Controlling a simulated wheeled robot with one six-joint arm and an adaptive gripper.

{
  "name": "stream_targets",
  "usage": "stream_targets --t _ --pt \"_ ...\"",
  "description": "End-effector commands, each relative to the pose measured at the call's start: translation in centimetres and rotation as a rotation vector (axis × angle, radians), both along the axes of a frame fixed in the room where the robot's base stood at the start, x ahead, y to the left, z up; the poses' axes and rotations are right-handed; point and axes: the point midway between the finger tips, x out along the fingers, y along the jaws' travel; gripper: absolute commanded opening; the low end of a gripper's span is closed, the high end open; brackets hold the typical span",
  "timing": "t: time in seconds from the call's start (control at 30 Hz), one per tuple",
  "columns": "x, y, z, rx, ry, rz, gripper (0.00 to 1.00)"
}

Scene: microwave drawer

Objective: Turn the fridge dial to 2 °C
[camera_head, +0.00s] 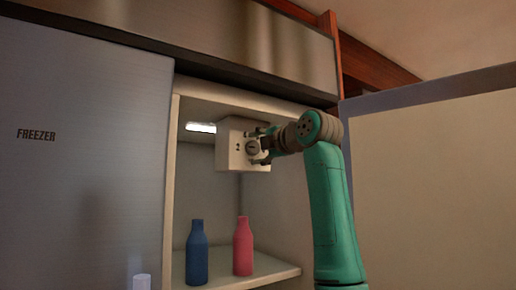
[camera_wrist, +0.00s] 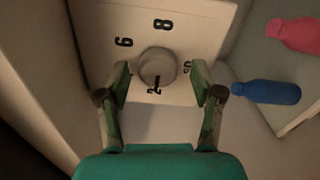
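The fridge dial (camera_head: 252,147) is a round grey knob on the front of a white box (camera_head: 232,128) at the top of the open fridge compartment. In the wrist view the dial (camera_wrist: 157,66) is near the middle, with dark digits around it. An 8 is above it and a 6 or 9 at upper left. A dark mark is at its lower edge; I cannot read it surely. My gripper (camera_wrist: 159,74) is open, with one finger on each side of the dial and gaps showing. In the head view my gripper (camera_head: 268,146) is right at the box front.
A blue bottle (camera_head: 197,254) and a pink bottle (camera_head: 243,247) stand on the shelf (camera_head: 262,276) below the box. The closed freezer door (camera_head: 80,170) is at left. A pale panel, seemingly the open fridge door (camera_head: 435,190), is at right.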

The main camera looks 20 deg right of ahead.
Motion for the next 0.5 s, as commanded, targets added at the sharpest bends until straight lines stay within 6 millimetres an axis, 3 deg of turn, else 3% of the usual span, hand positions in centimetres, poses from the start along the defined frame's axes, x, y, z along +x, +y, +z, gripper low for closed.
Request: stream_targets --t 0.3,0.5 --pt "-0.3 -0.1 0.1 0.001 -0.003 0.000 0.68" --pt "-2.5 -0.9 0.1 0.001 -0.005 -0.001 0.68"
